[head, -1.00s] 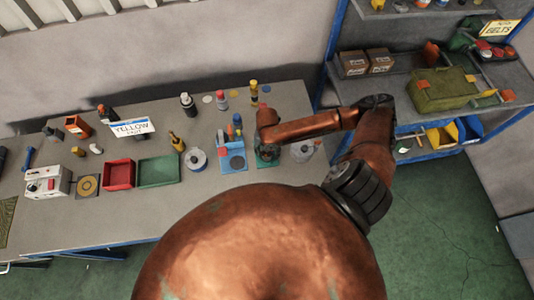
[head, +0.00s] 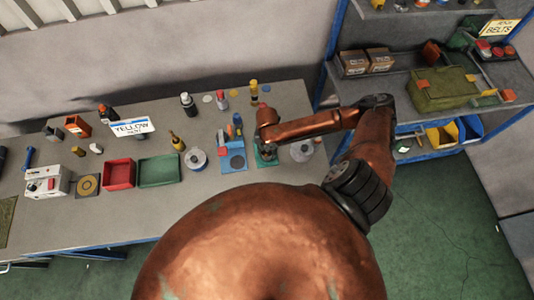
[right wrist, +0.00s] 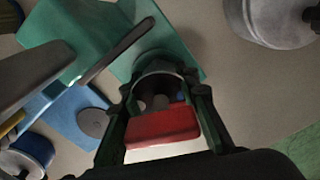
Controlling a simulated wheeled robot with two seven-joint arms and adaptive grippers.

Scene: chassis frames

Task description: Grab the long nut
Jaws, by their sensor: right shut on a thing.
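My right gripper (right wrist: 162,92) is low over a green stand (right wrist: 180,55) on the workbench. Its two fingers are closed against a dark cylindrical piece (right wrist: 158,80) with an opening in its near end. I cannot tell for sure from its shape whether this is the long nut. A red block (right wrist: 162,127) shows between the fingers, nearer the palm. In the head view my right gripper (head: 266,153) is small and the held piece is hidden by the wrist. My left gripper is not in view.
A blue stand (head: 233,161) is just left of the green one, with a metal spool (head: 196,159) beyond. A round grey part (head: 301,151) is close on the right. Red (head: 118,174) and green (head: 158,171) trays are further left. A shelf rack (head: 420,60) stands at right.

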